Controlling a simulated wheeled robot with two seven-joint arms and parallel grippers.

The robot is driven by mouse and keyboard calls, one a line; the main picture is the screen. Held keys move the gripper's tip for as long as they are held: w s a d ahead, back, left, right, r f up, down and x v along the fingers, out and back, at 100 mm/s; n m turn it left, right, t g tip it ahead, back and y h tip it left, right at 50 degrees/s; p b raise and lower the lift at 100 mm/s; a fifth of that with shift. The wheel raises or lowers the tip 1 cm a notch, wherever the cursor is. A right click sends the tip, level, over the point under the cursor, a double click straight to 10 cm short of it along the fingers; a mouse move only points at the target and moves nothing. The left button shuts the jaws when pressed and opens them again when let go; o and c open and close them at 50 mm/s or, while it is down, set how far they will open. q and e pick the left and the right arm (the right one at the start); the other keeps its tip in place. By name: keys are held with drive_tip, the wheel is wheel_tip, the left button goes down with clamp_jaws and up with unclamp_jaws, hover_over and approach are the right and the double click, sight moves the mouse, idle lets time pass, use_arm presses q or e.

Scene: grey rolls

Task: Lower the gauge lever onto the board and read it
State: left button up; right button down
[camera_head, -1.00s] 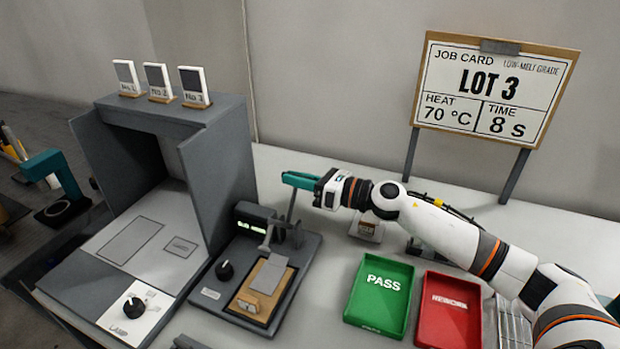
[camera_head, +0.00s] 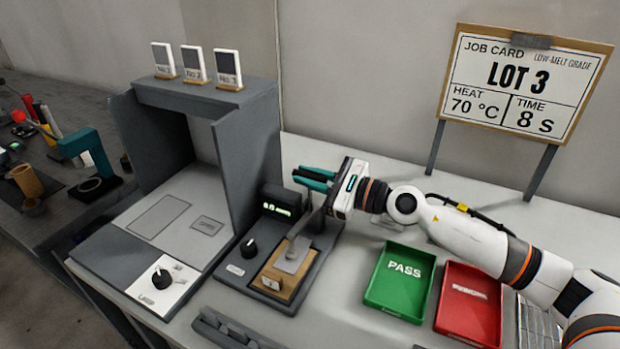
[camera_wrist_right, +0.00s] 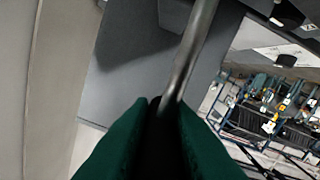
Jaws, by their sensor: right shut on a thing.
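The gauge (camera_head: 285,212) is a dark box with a small lit green display; its digits are tiny and look like 0.15, but I cannot read them surely. Its grey metal lever (camera_head: 311,226) slants down to a foot over the grey plate on the wooden board (camera_head: 273,283). Whether the foot touches the plate, I cannot tell. My right gripper (camera_head: 299,177), with teal fingers, is beside the gauge and shut on the lever. In the right wrist view the lever's rod (camera_wrist_right: 190,55) runs up from between the fingers (camera_wrist_right: 163,105). My left gripper is out of view.
A grey booth (camera_head: 240,140) with a lamp knob (camera_head: 161,279) stands to the left, with sample cards on top. A green PASS tray (camera_head: 400,285) and a red tray (camera_head: 468,300) lie to the right. The job card (camera_head: 525,85) stands behind.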

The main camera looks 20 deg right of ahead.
drive_tip(key=shift+s+a+f, duration=0.15)
drive_tip(key=shift+s+a, duration=0.1)
drive_tip(key=shift+a, duration=0.05)
drive_tip(key=c, duration=1.4)
unclamp_jaws()
drive_tip(key=shift+o, duration=0.2)
drive_tip(key=shift+w, duration=0.1)
wheel_tip(320, 180, up, 10)
drive_tip(key=p, duration=0.5)
drive_tip(key=shift+p, duration=0.35)
